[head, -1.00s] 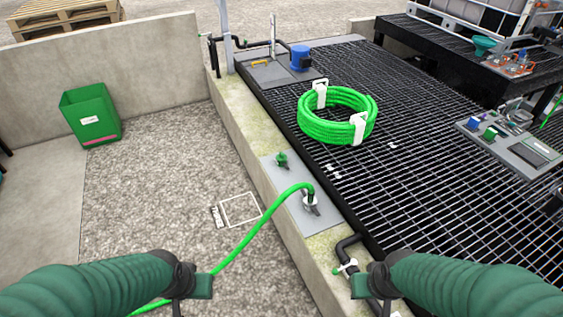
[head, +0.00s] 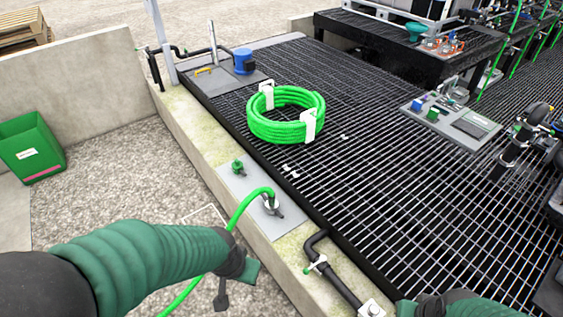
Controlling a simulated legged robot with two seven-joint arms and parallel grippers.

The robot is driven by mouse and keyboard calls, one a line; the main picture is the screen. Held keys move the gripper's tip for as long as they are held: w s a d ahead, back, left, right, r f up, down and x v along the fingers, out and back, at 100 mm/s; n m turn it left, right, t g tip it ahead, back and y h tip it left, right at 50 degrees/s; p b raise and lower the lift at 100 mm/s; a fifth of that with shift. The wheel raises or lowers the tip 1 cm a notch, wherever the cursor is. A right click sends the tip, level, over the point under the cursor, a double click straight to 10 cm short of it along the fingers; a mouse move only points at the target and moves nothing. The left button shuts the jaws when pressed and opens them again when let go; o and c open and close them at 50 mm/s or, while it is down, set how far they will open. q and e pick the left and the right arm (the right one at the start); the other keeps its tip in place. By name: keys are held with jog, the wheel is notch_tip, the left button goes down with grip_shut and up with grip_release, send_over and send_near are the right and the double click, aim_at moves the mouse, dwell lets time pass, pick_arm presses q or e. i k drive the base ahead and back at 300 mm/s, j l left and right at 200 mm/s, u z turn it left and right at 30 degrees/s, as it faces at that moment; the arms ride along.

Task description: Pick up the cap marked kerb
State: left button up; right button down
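A small green fitting (head: 237,167) stands upright on a grey plate (head: 228,183) on top of the concrete kerb. It may be the cap, but I can read no mark on it. On the same plate a green hose (head: 240,212) ends at a metal coupling (head: 271,204). My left gripper (head: 235,284) is below and in front of the plate, apart from the fitting, with the hose passing close by. Its fingers are too unclear to tell open from shut. My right gripper (head: 428,306) is at the bottom edge, mostly cut off.
The kerb (head: 195,135) runs diagonally beside black grating (head: 380,170). A coiled green hose (head: 285,128) lies on the grating. A black pipe (head: 335,280) with a valve is at the kerb's near end. A green bin (head: 32,150) stands left. Panels and benches are at right.

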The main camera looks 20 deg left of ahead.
aim_at(237, 165)
jog(key=i+j+z, duration=0.3)
jog(key=j, duration=0.2)
jog(key=i+j+z, duration=0.1)
jog(key=j+z, duration=0.2)
jog(key=j, duration=0.2)
jog(key=i+j+z, duration=0.1)
jog(key=j+z, duration=0.25)
jog(key=j, duration=0.2)
jog(key=j+z, duration=0.3)
jog(key=j, duration=0.25)
jog(key=i+j+z, duration=0.1)
jog(key=j, duration=2.5)
